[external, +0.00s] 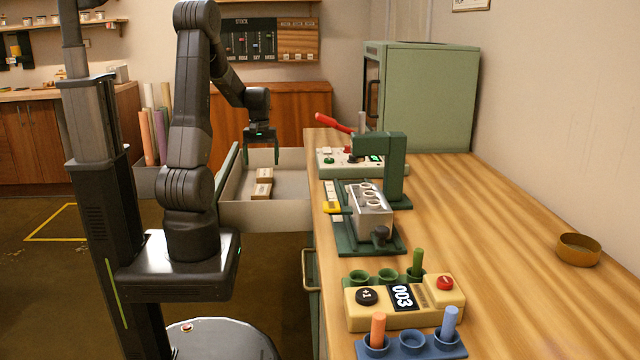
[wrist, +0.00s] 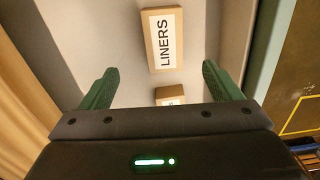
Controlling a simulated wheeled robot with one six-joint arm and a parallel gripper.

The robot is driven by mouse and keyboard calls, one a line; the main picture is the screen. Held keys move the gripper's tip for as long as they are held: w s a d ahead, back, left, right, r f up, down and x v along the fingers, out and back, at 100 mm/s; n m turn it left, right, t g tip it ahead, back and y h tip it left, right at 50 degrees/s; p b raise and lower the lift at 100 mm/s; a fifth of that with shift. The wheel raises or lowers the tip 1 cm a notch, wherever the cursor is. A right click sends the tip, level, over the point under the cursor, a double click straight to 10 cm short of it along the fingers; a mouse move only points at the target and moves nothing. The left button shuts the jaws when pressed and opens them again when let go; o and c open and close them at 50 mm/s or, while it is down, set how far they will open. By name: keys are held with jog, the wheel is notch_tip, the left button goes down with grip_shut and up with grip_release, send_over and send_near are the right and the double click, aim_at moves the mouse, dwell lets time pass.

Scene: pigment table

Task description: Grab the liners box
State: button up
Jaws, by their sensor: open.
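A tan cardboard box with a white label reading LINERS (wrist: 165,40) lies in the pulled-out drawer (external: 265,217), in the upper middle of the wrist view. In the external view it appears to be the nearer of two small boxes (external: 260,191). A second small box (external: 265,175) lies just behind it; in the wrist view this second box (wrist: 170,94) is partly hidden by my gripper's body and its label cannot be read. My gripper (external: 262,160) points down above the drawer, with its green fingers (wrist: 162,85) apart and nothing between them.
The drawer's walls stand on both sides of the boxes, with bare floor around them. The wooden table (external: 480,230) is to the right, with a green press (external: 392,170), a panel with a red lever (external: 335,125) and a yellow counter device (external: 400,300) on it.

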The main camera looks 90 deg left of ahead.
aim_at(262, 189)
notch_tip(262, 189, down, 8)
jog(key=shift+r+b, duration=0.1)
jog(key=shift+b, duration=0.3)
jog(key=shift+s+a+f, duration=0.15)
jog(key=shift+f, duration=1.2)
jog(key=shift+s+a+f, duration=0.1)
jog(key=shift+s+f, duration=0.05)
jog(key=shift+f, duration=1.15)
jog(key=c, duration=1.2)
